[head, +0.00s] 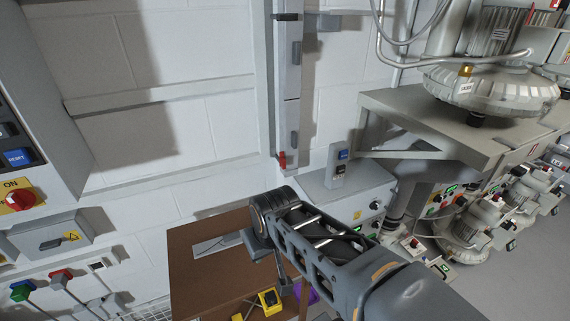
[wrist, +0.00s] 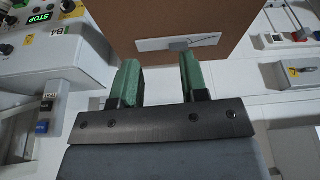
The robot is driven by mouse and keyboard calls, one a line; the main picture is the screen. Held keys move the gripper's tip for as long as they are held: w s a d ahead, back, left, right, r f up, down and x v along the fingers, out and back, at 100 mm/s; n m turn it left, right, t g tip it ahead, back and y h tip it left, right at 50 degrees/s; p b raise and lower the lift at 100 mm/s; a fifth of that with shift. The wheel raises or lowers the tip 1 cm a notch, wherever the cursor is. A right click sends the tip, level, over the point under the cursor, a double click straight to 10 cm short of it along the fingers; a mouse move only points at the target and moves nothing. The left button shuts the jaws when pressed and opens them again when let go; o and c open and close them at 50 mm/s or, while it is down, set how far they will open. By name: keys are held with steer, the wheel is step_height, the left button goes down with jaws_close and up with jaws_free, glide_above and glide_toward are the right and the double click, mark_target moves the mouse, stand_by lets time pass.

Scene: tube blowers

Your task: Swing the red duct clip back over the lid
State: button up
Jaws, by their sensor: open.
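The red duct clip (head: 282,160) is at the low end of a tall, narrow grey wall duct in the head view. It stands upright at the duct's left edge and does not lie across the lid. The pale lid (head: 289,112) runs up the duct's front. My gripper (wrist: 158,80) is open and empty in the wrist view, its two green-padded fingers apart and facing a brown board. In the head view my arm's wrist is below the clip, clear of it, and the fingertips are hidden or unclear. I cannot make out the clip in the wrist view.
A black clip (head: 287,17) crosses the duct higher up. A brown board (head: 190,275) with a white plate is below. A control box (head: 338,165) and a grey shelf (head: 400,105) stand right of the duct. A switch panel (head: 35,150) is at left; the wall between is mostly bare.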

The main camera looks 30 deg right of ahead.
steer(key=w+d+f+m+h, duration=0.2)
steer(key=d+f, duration=0.3)
steer(key=d, duration=0.3)
steer(key=w+d+f+m+h, duration=0.1)
steer(key=d+f+m, duration=0.1)
steer(key=d+f, duration=0.5)
steer(key=n+t, duration=0.3)
steer(key=t, duration=1.1)
glide_toward(285, 164)
steer(key=shift+y, duration=0.3)
steer(key=w, duration=0.3)
steer(key=w+d, duration=0.1)
steer(key=w, duration=0.2)
steer(key=w+p, duration=0.1)
steer(key=w, duration=0.2)
steer(key=shift+d+f, duration=0.1)
steer(key=shift+d, duration=0.15)
jaws_close()
